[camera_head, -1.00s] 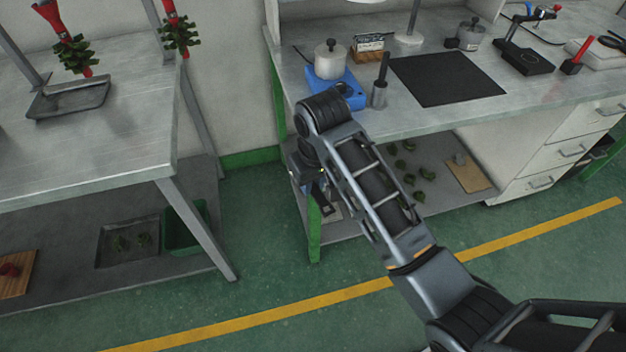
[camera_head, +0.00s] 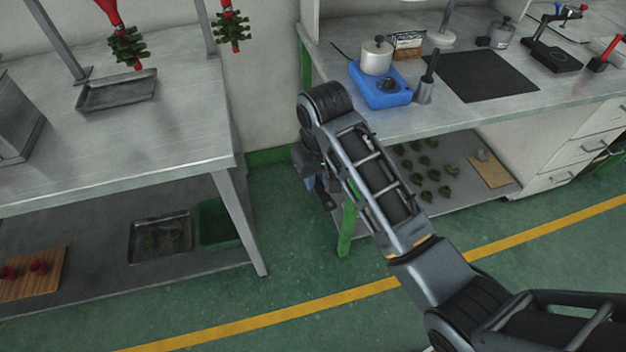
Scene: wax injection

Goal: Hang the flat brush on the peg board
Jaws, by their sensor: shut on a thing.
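My gripper (camera_head: 323,196) hangs at the end of my arm, low over the floor gap between the two benches. It is partly hidden behind my wrist and points downward. It is shut on a small dark thing, too small and shaded for me to tell whether it is the flat brush. I cannot make out any peg board in this view.
A steel table (camera_head: 130,130) with a metal tray (camera_head: 117,92) stands left; red-handled wax trees (camera_head: 127,45) hang above it. The right workbench (camera_head: 400,122) holds a blue heater (camera_head: 380,90) and a black mat (camera_head: 482,75). Green floor (camera_head: 300,265) lies clear in front.

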